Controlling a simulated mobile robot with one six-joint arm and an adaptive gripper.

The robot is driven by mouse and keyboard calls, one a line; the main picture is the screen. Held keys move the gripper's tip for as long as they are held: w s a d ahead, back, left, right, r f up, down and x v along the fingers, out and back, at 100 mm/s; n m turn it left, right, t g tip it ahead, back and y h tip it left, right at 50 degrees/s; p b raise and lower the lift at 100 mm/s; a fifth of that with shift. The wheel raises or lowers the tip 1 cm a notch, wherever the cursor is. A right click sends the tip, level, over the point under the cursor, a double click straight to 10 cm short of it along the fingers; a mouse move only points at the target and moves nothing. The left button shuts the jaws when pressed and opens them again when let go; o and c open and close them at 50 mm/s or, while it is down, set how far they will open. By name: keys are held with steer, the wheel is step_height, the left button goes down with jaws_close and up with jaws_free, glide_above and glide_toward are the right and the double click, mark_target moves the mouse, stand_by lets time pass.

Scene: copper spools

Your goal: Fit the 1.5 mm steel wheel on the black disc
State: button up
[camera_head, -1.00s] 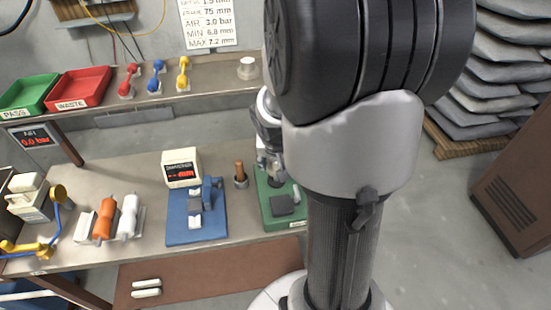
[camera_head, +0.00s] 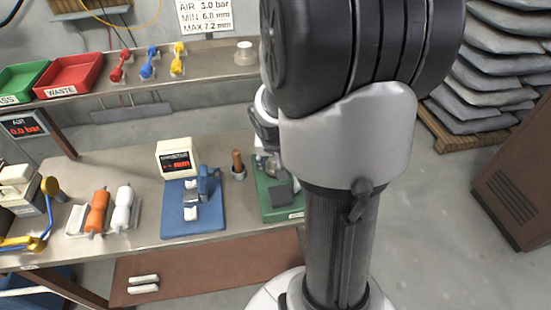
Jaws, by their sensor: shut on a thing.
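A green base (camera_head: 269,203) at the right end of the bench carries a dark grey block (camera_head: 283,195) and a metallic part (camera_head: 262,163), partly covered by my arm. A grey and white section of my wrist shows just above this base, at the left edge of my large arm link. My gripper's fingertips and whatever they hold are hidden behind the arm. I cannot make out the steel wheel or the black disc for certain.
A blue fixture (camera_head: 180,226) with a red-lit display box (camera_head: 177,158) stands left of the green base, with a brown peg (camera_head: 238,160) between. Orange (camera_head: 97,212) and white (camera_head: 122,209) spools lie further left. The shelf holds red, blue and yellow dumbbell-shaped pieces and a red WASTE bin (camera_head: 70,77).

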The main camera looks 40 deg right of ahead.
steer(key=shift+f+b, duration=0.3)
steer(key=shift+b, duration=0.05)
stand_by(0.4)
steer(key=o, duration=1.2)
steer(key=shift+r, duration=0.1)
steer(key=v, duration=1.2)
